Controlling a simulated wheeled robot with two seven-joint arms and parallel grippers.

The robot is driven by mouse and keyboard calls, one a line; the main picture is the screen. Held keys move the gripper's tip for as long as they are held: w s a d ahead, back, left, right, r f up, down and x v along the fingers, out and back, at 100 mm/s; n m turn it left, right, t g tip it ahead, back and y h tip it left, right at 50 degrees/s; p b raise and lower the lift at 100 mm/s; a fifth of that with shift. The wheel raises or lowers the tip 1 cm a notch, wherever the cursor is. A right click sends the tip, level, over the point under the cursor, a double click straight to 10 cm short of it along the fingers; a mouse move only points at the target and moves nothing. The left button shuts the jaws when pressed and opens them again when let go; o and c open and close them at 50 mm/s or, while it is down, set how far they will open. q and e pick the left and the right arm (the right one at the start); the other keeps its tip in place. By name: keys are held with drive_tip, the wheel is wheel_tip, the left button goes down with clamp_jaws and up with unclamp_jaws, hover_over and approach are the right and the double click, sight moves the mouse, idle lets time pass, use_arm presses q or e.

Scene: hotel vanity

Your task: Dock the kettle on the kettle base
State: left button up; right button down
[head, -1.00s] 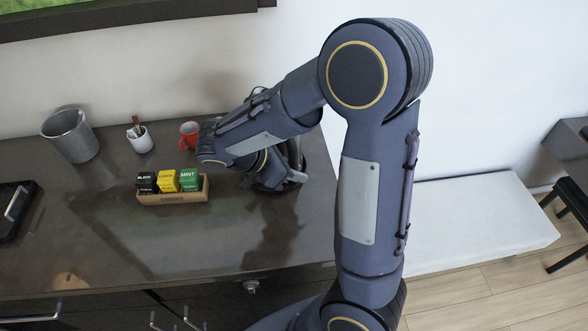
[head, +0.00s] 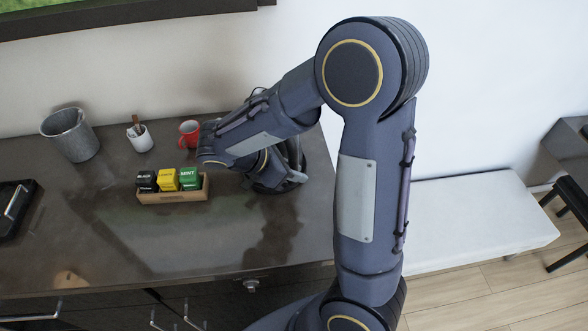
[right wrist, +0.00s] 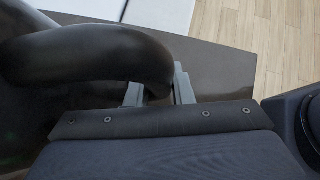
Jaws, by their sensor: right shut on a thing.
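The kettle is dark; in the right wrist view its black body (right wrist: 25,110) fills the left side and its thick curved handle (right wrist: 95,55) reaches between my fingers. My right gripper (right wrist: 158,92) is shut on that handle. In the head view the kettle (head: 272,184) shows only in part, behind my right wrist, near the counter's right end; it looks upright. I cannot make out the kettle base apart from the kettle, nor whether the two touch. My left gripper is not in view.
A wooden box (head: 172,197) of tea packets stands left of the kettle. Behind are a red mug (head: 189,134), a white cup (head: 139,138) and a grey bin (head: 70,135). A black tray (head: 14,210) lies far left. The counter's front (head: 150,250) is clear.

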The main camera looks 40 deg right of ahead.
drive_tip(key=shift+f, duration=0.25)
drive_tip(key=c, duration=1.6)
unclamp_jaws()
drive_tip(key=shift+o, duration=0.3)
drive_tip(key=shift+f, duration=0.1)
drive_tip(key=p+v, duration=0.7)
drive_tip(key=v, duration=0.4)
drive_tip(key=shift+p, duration=0.35)
drive_tip(key=shift+s, duration=0.1)
